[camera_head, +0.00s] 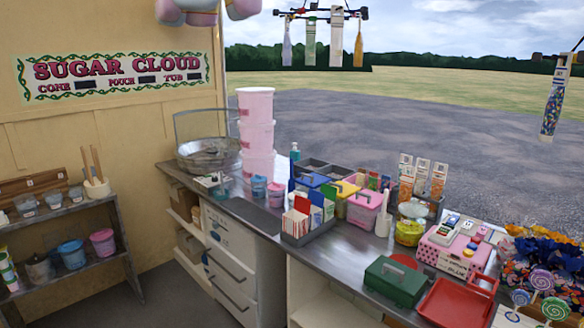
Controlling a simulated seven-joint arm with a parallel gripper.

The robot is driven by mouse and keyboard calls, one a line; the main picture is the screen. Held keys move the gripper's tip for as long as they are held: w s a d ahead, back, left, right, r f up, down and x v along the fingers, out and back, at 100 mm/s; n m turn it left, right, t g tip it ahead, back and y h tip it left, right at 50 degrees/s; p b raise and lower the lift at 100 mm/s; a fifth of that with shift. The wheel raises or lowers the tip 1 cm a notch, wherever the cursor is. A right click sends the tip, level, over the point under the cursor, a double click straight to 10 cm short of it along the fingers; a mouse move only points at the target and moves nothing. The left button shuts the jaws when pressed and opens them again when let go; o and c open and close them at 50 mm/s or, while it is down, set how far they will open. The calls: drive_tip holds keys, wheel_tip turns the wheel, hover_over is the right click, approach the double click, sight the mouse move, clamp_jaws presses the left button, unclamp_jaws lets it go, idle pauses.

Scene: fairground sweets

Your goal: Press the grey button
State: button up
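No grey button can be made out for certain. A pink box (440,258) with dotted sides stands on the counter at the right. Its top carries several small white, grey and coloured pieces, too small to tell apart, and any of them could be buttons. A printed label is on its front. My gripper is not in view.
A green metal box (392,284) and a red tray (455,303) lie in front of the pink box. A yellow tin (409,232), sweet tubes and a pink lidded tub (364,211) stand to its left. Blue flowers and lollipops (541,281) crowd the right. Bottles hang above.

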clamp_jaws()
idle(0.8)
